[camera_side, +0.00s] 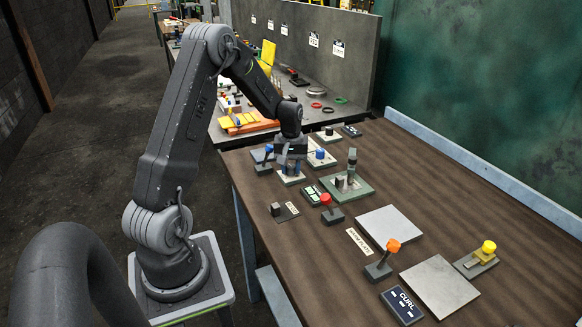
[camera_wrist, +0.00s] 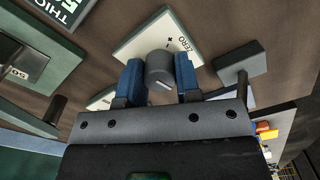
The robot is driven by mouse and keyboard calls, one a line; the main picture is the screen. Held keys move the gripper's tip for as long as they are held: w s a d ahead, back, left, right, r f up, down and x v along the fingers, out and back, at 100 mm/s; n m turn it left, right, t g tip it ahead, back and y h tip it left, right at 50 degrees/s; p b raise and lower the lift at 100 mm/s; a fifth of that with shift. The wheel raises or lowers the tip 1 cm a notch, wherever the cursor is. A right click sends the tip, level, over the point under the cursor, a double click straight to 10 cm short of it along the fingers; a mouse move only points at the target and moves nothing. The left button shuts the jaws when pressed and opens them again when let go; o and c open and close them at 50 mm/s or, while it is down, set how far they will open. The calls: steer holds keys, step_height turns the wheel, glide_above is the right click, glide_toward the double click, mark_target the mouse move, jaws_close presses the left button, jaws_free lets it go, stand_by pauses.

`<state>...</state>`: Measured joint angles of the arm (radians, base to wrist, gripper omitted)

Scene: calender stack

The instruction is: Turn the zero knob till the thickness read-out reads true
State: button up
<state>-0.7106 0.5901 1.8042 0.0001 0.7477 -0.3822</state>
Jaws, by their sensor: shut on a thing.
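The zero knob (camera_wrist: 159,68) is a grey cylinder with a white pointer mark, on a cream plate (camera_wrist: 137,35) marked ZERO, plus and minus. My gripper (camera_wrist: 160,76) has its blue fingers on either side of the knob and is shut on it. In the side view my gripper (camera_side: 291,166) points down over the cream plate (camera_side: 291,179) and hides the knob. The thickness read-out (camera_wrist: 62,8) shows only as a cut-off dark green corner with the letters THIC in the wrist view. A small green panel (camera_side: 312,196) beside the plate looks like it; its figures are too small to read.
A green-based gauge (camera_side: 358,190) with an upright post stands right of my gripper. A red-knobbed lever (camera_side: 331,210), an orange-knobbed lever (camera_side: 380,264) and a yellow-knobbed lever (camera_side: 483,255) stand nearer the front.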

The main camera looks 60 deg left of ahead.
mark_target(291, 166)
steer(key=o, duration=0.9)
steer(key=shift+o, duration=0.2)
step_height(291, 166, up, 14)
steer(key=s+d+r+m+t, duration=0.1)
steer(key=d+r+m, duration=0.3)
steer(key=d, duration=0.6)
steer(key=s+d+r+m+t, duration=0.1)
steer(key=s+d+m+t, duration=0.1)
steer(key=s+d+m, duration=0.2)
steer(key=s+d+r+m+t, duration=0.2)
steer(key=s+d+m, duration=0.2)
steer(key=s+d, duration=0.7)
steer(key=d, duration=0.5)
steer(key=shift+m+t, duration=0.3)
